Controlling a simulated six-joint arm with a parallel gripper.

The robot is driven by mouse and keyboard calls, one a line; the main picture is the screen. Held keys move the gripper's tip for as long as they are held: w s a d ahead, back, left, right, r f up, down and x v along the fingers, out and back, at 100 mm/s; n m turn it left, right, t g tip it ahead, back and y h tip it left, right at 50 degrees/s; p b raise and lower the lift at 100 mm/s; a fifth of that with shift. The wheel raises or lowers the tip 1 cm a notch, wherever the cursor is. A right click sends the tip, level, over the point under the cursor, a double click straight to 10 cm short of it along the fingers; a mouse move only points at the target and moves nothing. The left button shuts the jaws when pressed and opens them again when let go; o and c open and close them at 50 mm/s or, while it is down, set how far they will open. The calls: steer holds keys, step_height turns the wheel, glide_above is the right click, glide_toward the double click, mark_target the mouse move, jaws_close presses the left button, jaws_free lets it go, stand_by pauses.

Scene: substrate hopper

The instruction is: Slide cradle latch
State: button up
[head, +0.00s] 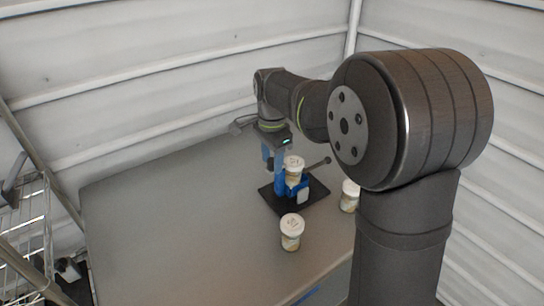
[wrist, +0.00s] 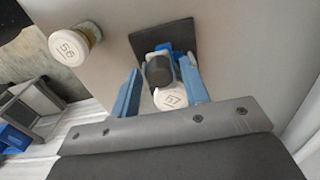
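The blue cradle (head: 316,189) stands on a black base plate (head: 268,193) on the table and holds a white-lidded jar (head: 294,163). In the wrist view this jar's lid (wrist: 171,99) reads 57. A thin dark rod with a round knob (head: 327,160) sticks out to the right of the cradle in the head view. A dark round knob (wrist: 159,70) shows between my fingers in the wrist view; I cannot tell whether it is the same one. My gripper (wrist: 159,68) points down at the cradle, its blue fingers apart, with gaps visible beside the knob. Contact is unclear.
One loose jar (head: 292,232) stands in front of the cradle and another (head: 350,196) to its right, partly behind my arm. A jar marked 56 (wrist: 75,43) shows in the wrist view. The table's left side (head: 160,220) is clear. A wire rack (head: 25,225) stands beyond the left edge.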

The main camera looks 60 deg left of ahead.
steer(key=c, duration=0.6)
steer(key=shift+w, duration=1.65)
steer(key=o, duration=0.6)
steer(key=shift+o, duration=0.2)
step_height(320, 180, up, 7)
